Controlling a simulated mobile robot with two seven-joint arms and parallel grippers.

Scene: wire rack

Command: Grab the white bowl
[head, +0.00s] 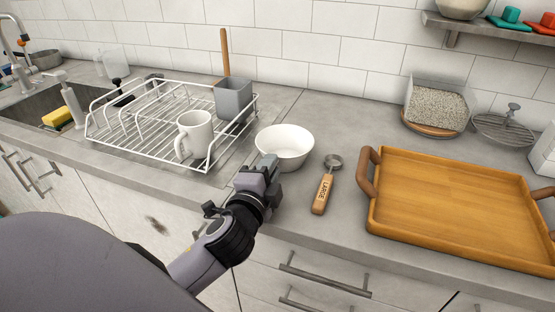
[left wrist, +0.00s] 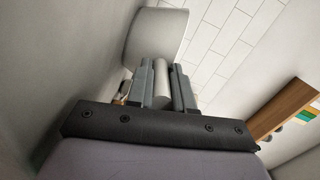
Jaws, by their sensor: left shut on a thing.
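The white bowl (head: 285,151) is upright at the counter's front, just right of the wire rack. My left gripper (head: 266,167) reaches in from below and is shut on the bowl's near left side. In the left wrist view the bowl (left wrist: 158,35) shows as a pale curved shape beyond the fingers of the gripper (left wrist: 162,82). The gripper hides part of the bowl's near side in the head view. I cannot tell whether the bowl touches the counter or is slightly raised. My right gripper is not in view.
The wire rack (head: 150,149) holds a white mug (head: 195,133) and a grey cup (head: 233,98) left of the bowl. A wooden-handled measuring scoop (head: 323,193) lies just right of it. A wooden tray (head: 450,200) stands further right. Clear counter lies behind the bowl.

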